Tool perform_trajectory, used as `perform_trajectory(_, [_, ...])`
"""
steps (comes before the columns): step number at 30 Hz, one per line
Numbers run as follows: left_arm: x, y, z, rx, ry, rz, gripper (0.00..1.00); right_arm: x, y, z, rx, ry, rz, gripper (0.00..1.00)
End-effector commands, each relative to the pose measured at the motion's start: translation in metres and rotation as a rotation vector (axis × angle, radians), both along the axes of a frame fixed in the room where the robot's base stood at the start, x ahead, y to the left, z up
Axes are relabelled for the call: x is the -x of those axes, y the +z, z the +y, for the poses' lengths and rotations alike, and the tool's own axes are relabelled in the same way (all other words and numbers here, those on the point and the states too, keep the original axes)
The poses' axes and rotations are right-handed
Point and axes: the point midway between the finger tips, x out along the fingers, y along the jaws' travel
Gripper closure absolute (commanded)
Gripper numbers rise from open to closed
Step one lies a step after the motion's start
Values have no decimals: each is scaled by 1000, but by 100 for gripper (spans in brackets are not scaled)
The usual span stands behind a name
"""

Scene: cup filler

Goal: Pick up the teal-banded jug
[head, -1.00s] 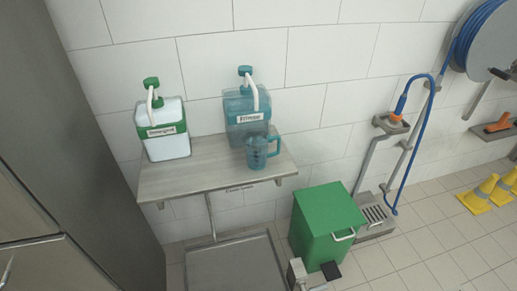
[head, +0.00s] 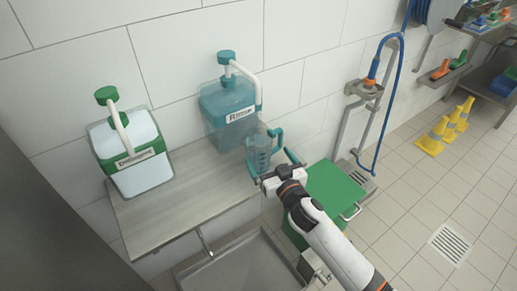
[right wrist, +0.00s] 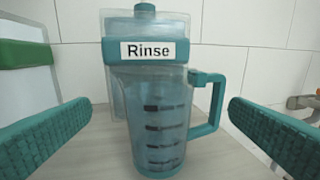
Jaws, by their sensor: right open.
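The teal-banded jug (head: 257,157) is a clear, bluish measuring jug with a teal handle on its right side. It stands upright on the shelf (head: 165,222) in front of the Rinse dispenser (head: 228,110). In the right wrist view the jug (right wrist: 160,125) is centred, with dark marks on its front and its handle to the right. My right gripper (head: 275,170) is open and empty, just in front of the jug. Its teal fingers (right wrist: 160,112) stand wide at either side of the picture, apart from the jug. My left gripper is not in view.
A Detergent dispenser (head: 130,150) with a green pump stands on the left of the shelf. A green bin (head: 333,190) is below right, and a metal basin (head: 232,265) below. A hose stand (head: 368,88) is at the right. The shelf's front left is clear.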

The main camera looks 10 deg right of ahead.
Motion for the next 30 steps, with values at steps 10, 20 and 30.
perform_trajectory(10, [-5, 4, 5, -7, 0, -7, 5, -35, -2, 7, -1, 1, 1, 0])
perform_trajectory(20, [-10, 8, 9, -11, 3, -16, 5, -76, -6, 15, 0, 1, 2, 0])
perform_trajectory(30, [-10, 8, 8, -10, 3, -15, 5, -79, -7, 16, 1, 1, 2, 8])
